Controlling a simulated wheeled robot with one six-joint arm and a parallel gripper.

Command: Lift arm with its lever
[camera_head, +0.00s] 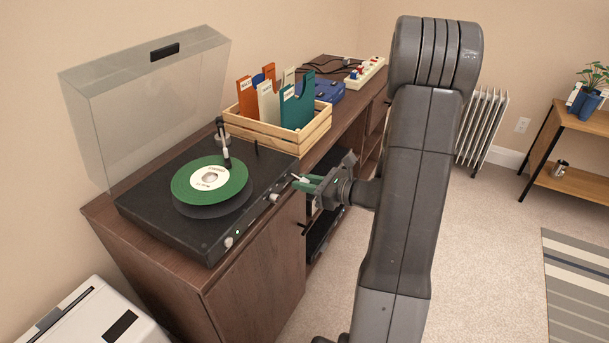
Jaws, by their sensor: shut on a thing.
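The turntable (200,236) is black and sits on the wooden cabinet, its clear lid open. A green record (182,190) with a white label lies on its platter. The tonearm (227,152) stands at the back right of the platter, its head end near the record's edge. Whether the needle touches is too small to tell. My gripper (298,180) has green fingers and is at the deck's front right corner. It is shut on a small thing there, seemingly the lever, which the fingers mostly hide.
A wooden crate (292,140) of record sleeves stands close behind the deck. A thin dark upright post (256,147) is at the deck's back right. Knobs (274,197) line its front. A white appliance (92,318) stands at lower left.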

